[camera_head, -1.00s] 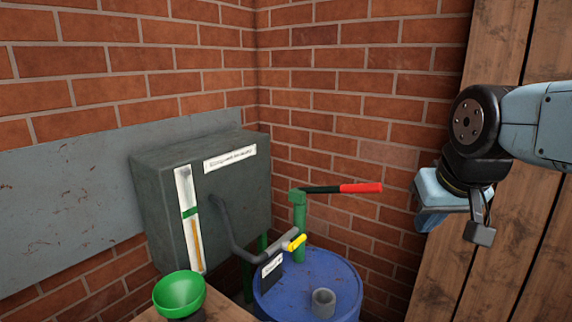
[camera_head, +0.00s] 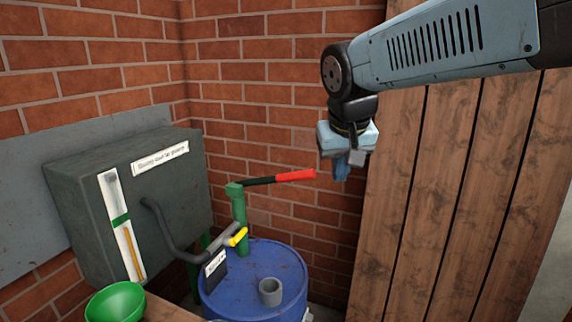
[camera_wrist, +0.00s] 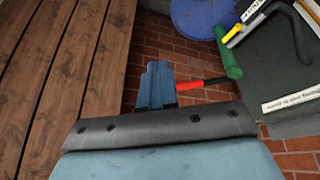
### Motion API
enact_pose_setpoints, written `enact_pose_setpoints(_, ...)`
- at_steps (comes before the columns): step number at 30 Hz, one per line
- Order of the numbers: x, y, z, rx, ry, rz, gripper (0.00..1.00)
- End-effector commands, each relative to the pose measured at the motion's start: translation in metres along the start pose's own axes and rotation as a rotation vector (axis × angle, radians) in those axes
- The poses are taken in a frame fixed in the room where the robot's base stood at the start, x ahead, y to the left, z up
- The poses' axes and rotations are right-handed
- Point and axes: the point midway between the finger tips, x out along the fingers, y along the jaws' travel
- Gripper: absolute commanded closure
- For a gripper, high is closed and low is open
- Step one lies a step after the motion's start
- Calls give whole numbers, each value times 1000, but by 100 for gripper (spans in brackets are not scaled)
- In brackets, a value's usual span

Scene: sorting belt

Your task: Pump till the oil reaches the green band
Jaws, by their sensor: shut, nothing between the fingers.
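The pump stands as a green post (camera_head: 240,218) on a blue drum (camera_head: 240,285). Its black lever with a red grip (camera_head: 296,176) points right, tilted slightly up. The grip also shows in the wrist view (camera_wrist: 190,86). The gauge (camera_head: 112,190) is a white strip on the grey tank (camera_head: 80,190), with a green band (camera_head: 120,221) across it. An amber oil column (camera_head: 128,250) stands in it, its top just below the band. My gripper (camera_head: 341,172) is shut and empty, pointing down to the right of the red grip, apart from it in the head view.
A dark hose (camera_head: 165,235) runs from the tank to a yellow lever (camera_head: 237,237) by the pump. A green funnel (camera_head: 115,302) stands at front left. A grey pipe stub (camera_head: 270,291) rises from the drum. A plank wall (camera_head: 420,200) is on the right, brick behind.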

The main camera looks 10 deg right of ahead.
Motion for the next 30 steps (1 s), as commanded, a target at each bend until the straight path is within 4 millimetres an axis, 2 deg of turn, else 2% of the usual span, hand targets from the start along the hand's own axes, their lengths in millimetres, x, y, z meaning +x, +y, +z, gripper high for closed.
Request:
enact_pose_setpoints(17,16,-27,-103,113,-40,182,100)
enact_pose_setpoints(30,43,-63,-178,208,-7,317,100)
